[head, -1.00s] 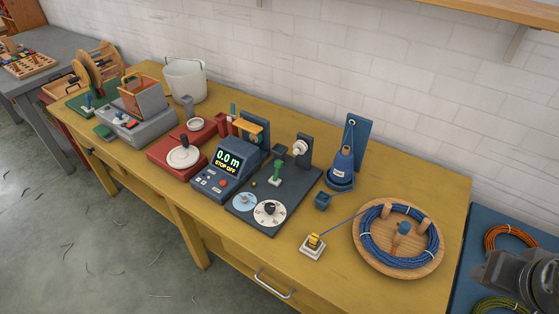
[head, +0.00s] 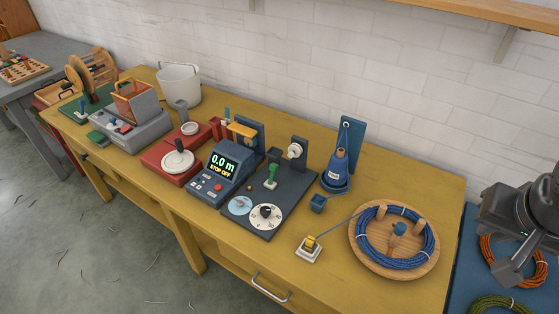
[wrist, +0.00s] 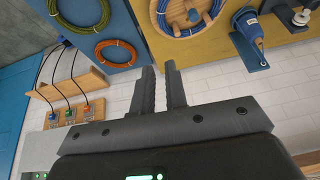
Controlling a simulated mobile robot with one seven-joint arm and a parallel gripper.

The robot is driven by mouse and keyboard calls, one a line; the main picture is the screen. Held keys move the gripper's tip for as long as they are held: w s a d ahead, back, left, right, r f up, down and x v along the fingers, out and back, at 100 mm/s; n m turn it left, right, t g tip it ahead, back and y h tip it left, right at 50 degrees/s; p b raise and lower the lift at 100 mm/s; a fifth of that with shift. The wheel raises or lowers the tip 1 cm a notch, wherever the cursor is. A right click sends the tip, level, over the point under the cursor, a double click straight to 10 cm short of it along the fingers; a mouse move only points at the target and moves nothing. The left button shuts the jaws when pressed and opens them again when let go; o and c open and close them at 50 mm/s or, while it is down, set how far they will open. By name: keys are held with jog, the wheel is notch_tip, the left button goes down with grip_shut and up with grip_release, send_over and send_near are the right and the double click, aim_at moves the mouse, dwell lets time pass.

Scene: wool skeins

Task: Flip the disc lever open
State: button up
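A small green-handled lever (head: 271,176) stands upright on a dark board (head: 295,190) in the middle of the bench. White round discs (head: 295,150) sit on a dark post behind it. I cannot tell for certain which part is the disc lever. My gripper (wrist: 161,68) shows in the wrist view with its two fingers apart and nothing between them. In the head view my arm is at the far right, well away from the board.
A wooden plate with a blue skein (head: 394,240) lies between my arm and the board. A blue cone (head: 338,166) stands behind, and a yellow-topped guide (head: 309,248) sits in front. A meter console (head: 222,172) reads 0.0 m, STOP OFF. Coloured skeins (head: 500,258) lie at right.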

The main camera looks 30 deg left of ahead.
jog(key=shift+g, duration=0.4)
jog(key=w+a+r, duration=0.1)
jog(key=w, duration=0.1)
jog(key=w+a, duration=0.1)
jog(key=w, duration=0.1)
jog(key=w+a+r, duration=0.1)
jog(key=w+a, duration=0.1)
jog(key=shift+w+r, duration=0.1)
jog(key=shift+r, duration=0.25)
grip_shut()
jog(key=w+a+f+g, duration=0.2)
jog(key=w+a+g, duration=0.1)
jog(key=w+a, duration=1.6)
jog(key=g, duration=0.2)
send_over(273, 174)
jog(key=w, duration=0.5)
notch_tip(273, 174, down, 20)
jog(key=shift+f, duration=0.2)
jog(key=f, duration=1)
jog(key=shift+s, duration=0.35)
jog(key=shift+s+r, duration=0.1)
jog(key=shift+s, duration=0.05)
